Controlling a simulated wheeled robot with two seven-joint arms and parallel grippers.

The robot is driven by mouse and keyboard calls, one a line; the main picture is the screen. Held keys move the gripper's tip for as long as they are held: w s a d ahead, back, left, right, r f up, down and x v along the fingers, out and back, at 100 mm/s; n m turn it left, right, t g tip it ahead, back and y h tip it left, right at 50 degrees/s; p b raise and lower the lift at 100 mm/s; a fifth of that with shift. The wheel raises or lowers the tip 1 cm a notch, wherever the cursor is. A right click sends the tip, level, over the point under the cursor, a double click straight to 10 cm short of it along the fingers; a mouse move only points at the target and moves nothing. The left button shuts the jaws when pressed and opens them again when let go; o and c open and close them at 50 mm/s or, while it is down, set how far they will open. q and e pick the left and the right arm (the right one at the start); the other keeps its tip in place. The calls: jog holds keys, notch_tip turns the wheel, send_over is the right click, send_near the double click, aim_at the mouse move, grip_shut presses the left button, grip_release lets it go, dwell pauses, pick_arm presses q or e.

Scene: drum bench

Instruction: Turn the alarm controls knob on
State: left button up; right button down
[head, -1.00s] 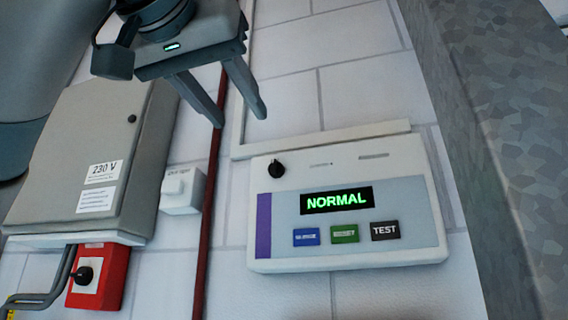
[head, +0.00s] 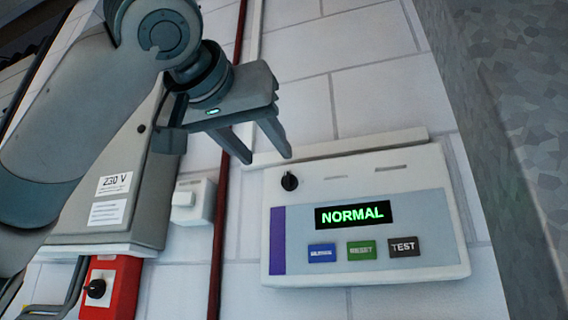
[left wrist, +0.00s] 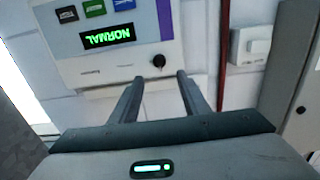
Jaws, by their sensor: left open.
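The alarm control panel (head: 365,215) is a white box on the wall with a green NORMAL display (head: 353,215) and blue, green and dark buttons below it. Its black knob (head: 290,181) sits at the panel's upper left corner. My left gripper (head: 268,160) is open and empty, just above and to the left of the knob in the head view. In the left wrist view the panel appears upside down, and the knob (left wrist: 159,61) lies beyond the fingertips, roughly between their lines. The fingers appear apart from the knob. My right gripper is not in view.
A grey 230 V cabinet (head: 120,190) hangs at left, with a small white switch box (head: 193,202) beside it. A red box (head: 110,287) with a black knob is below. A dark red pipe (head: 218,240) runs vertically. A grey pillar (head: 500,150) stands at right.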

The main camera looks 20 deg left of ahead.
aim_at(286, 177)
pick_arm(q)
jog(key=w+p, duration=0.2)
jog(key=w, duration=0.2)
jog(key=w+p, duration=0.2)
jog(key=w, duration=0.2)
jog(key=shift+w+d+r+p, duration=0.15)
jog(key=shift+w+r+p, duration=0.05)
jog(key=shift+w+p, duration=0.2)
jog(key=shift+w+d+f+p, duration=0.15)
jog(key=shift+w+p, duration=0.2)
jog(key=shift+w, duration=0.6)
jog(key=c, duration=1)
